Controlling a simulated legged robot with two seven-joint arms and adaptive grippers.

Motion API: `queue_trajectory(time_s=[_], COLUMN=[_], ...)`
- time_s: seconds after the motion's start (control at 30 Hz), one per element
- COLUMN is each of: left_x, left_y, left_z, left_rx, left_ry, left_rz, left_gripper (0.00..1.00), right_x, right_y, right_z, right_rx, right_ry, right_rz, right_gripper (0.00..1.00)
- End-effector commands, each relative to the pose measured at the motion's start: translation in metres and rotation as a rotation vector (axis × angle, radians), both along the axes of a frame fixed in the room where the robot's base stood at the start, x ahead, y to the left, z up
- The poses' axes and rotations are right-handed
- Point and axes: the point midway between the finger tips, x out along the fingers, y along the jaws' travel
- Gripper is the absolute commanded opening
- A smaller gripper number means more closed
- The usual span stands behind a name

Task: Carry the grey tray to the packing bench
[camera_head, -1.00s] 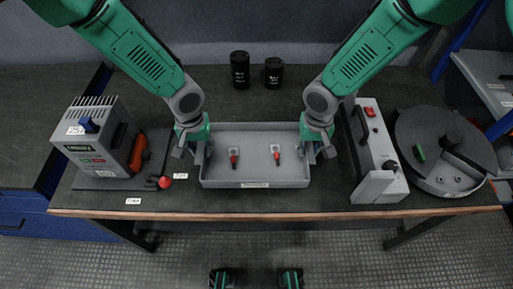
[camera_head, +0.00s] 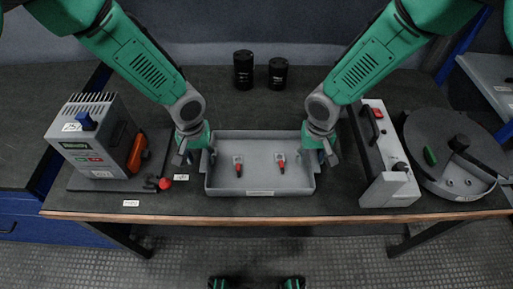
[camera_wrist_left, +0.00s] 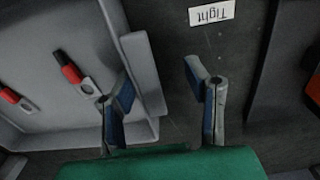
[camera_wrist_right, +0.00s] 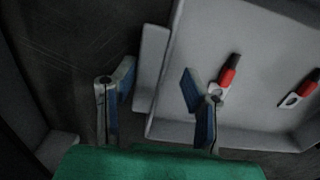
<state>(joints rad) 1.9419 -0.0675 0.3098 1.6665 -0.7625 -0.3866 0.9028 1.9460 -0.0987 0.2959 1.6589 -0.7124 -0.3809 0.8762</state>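The grey tray (camera_head: 257,192) lies flat on the dark workbench. It holds two small grey parts with red ends, the left one (camera_head: 238,168) and the right one (camera_head: 281,166). My left gripper (camera_head: 190,152) is at the tray's left side. In the left wrist view its fingers (camera_wrist_left: 160,95) are apart, with the tray's side lip (camera_wrist_left: 143,72) between them. My right gripper (camera_head: 322,150) is at the right side. In the right wrist view its fingers (camera_wrist_right: 152,95) are apart around the other lip (camera_wrist_right: 151,68). I cannot tell whether any finger touches the tray. The packing bench cannot be identified.
A grey power unit (camera_head: 92,140) and a red knob (camera_head: 165,184) stand left of the tray. A grey case (camera_head: 384,155) and a round device (camera_head: 455,150) stand to the right. Two black cylinders (camera_head: 243,70) (camera_head: 278,73) stand behind. Shelving is at far right.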

Motion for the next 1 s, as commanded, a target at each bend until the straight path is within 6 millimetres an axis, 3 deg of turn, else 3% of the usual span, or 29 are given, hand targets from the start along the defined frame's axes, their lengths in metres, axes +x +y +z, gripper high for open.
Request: queue_trajectory(time_s=[0.17, 0.4, 0.6, 0.83, 1.0], left_x=[0.002, 0.002, 0.002, 0.001, 0.001], left_y=[-0.003, -0.003, 0.001, 0.001, -0.002], left_z=[0.022, 0.074, 0.105, 0.118, 0.119], left_rx=[0.005, 0.003, 0.000, -0.001, 0.002], left_ry=[-0.004, -0.005, -0.002, 0.000, 0.000], left_rz=[0.000, 0.000, 0.000, 0.000, -0.001], left_gripper=[0.40, 0.40, 0.40, 0.40, 0.40], right_x=[0.000, 0.000, 0.000, 0.001, 0.002], right_y=[-0.004, -0.003, 0.000, 0.000, -0.003], right_z=[-0.001, -0.001, -0.001, 0.006, 0.034], right_rx=[0.006, 0.007, 0.004, 0.004, 0.009], right_ry=[0.000, 0.000, 0.000, -0.002, -0.005], right_rz=[-0.001, -0.001, -0.001, -0.001, -0.001], right_gripper=[0.39, 0.39, 0.39, 0.39, 0.39])
